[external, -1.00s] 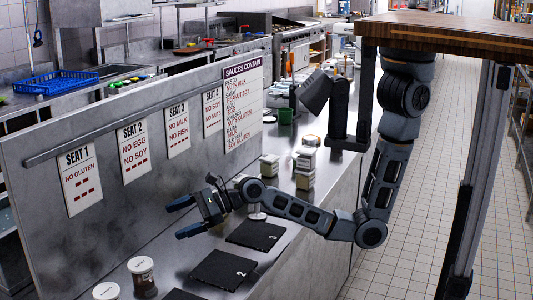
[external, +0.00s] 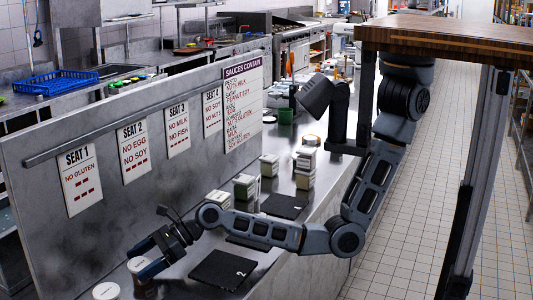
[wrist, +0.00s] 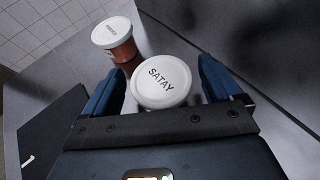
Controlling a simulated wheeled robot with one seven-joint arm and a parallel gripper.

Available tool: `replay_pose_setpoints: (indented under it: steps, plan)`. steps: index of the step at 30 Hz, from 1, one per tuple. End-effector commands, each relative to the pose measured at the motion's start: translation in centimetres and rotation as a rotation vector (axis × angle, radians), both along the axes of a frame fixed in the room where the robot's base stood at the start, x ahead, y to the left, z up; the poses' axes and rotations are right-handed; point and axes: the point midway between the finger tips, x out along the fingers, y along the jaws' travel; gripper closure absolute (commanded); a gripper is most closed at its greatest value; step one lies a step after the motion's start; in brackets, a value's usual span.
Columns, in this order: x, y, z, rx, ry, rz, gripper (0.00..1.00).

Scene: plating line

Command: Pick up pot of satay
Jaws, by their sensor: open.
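The pot of satay (wrist: 160,82) has a white lid lettered SATAY and stands on the steel counter. In the wrist view it sits between the two blue fingers of my gripper (wrist: 163,88), with a gap to the right finger. My gripper is open around or just above it; contact does not show. In the external view the satay pot (external: 140,266) is at the lower left, partly hidden by my gripper (external: 150,262).
A second white-lidded pot (wrist: 115,38) with reddish contents stands close by the satay pot. A dark mat marked 2 (external: 222,269) lies to the right. The steel partition (external: 60,250) rises behind. Stacked pots (external: 305,165) stand farther along the counter.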

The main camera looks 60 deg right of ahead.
Motion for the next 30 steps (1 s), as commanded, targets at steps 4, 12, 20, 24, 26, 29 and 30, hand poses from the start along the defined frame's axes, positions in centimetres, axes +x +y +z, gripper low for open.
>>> replay_pose_setpoints:
  steps: [4, 12, 20, 24, 26, 29, 30]
  plan:
    - [0.48, 0.73, -0.4, 0.0, 0.0, 0.0, 0.08]
    - [0.52, 0.76, -0.44, -0.001, -0.001, 0.0, 0.11]
    - [0.51, 0.75, -0.44, -0.001, -0.001, 0.0, 0.36]
    - [0.5, 0.75, -0.44, -0.001, 0.0, 0.0, 0.49]
    - [0.51, 0.74, -0.45, -0.001, 0.0, 0.0, 0.55]
    - [0.51, 0.75, -0.41, -0.001, -0.001, 0.0, 0.62]
    - [0.51, 0.75, -0.41, -0.001, -0.001, 0.0, 0.62]
